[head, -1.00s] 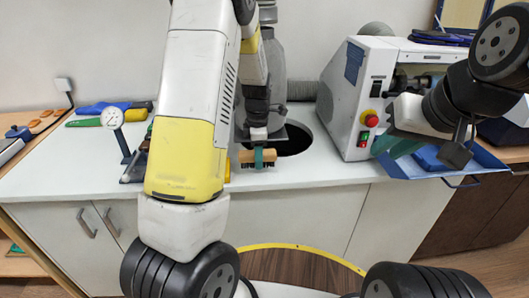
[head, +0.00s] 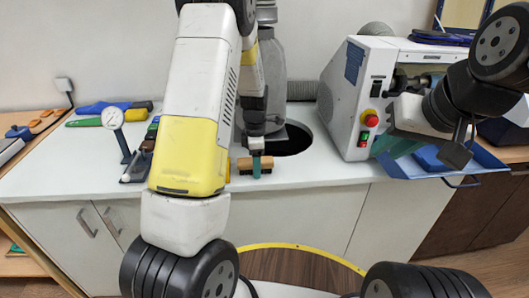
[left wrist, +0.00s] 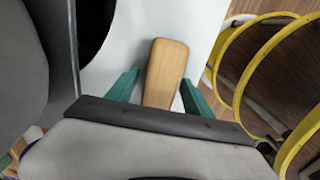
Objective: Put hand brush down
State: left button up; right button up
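The hand brush (head: 267,162), with a wooden body, is at the front of the white counter, just before the round dark opening; it appears to rest on the counter top. In the left wrist view its pale wooden back (left wrist: 165,72) lies between the two teal fingers of my left gripper (left wrist: 161,88). The fingers stand apart, with a gap to the wood on the left side and little or none at the right fingertip. In the head view one finger of my left gripper (head: 256,166) covers the brush's middle. My right gripper (head: 398,142) is by the grey machine; its finger gap is hidden.
The counter (head: 310,172) is clear right of the brush. A dial gauge (head: 113,119) stands at the left. Blue and green tools (head: 90,113) lie behind it. The grey machine (head: 347,100) with its blue tray (head: 485,160) stands at the right. A yellow-edged ring (left wrist: 228,75) shows below.

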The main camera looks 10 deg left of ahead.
pick_arm(q)
notch_tip(320, 180, up, 12)
jog(key=s+r+m+t+h, duration=0.2)
jog(key=s+r+m+t, duration=0.1)
jog(key=s+r+m, duration=0.8)
jog(key=s+d+r+m+t, duration=0.1)
jog(key=s+r+m, duration=0.1)
jog(key=s+m, duration=0.3)
jog(key=s+d+r+m+t, duration=0.1)
jog(key=s+r+m+t, duration=0.1)
jog(key=s+m, duration=0.3)
jog(key=s, duration=0.3)
jog(key=shift+s+r+m, duration=0.15)
jog(key=shift+r+m, duration=0.2)
jog(key=shift+m, duration=0.05)
jog(key=shift+o, duration=0.4)
jog(key=shift+d, duration=0.1)
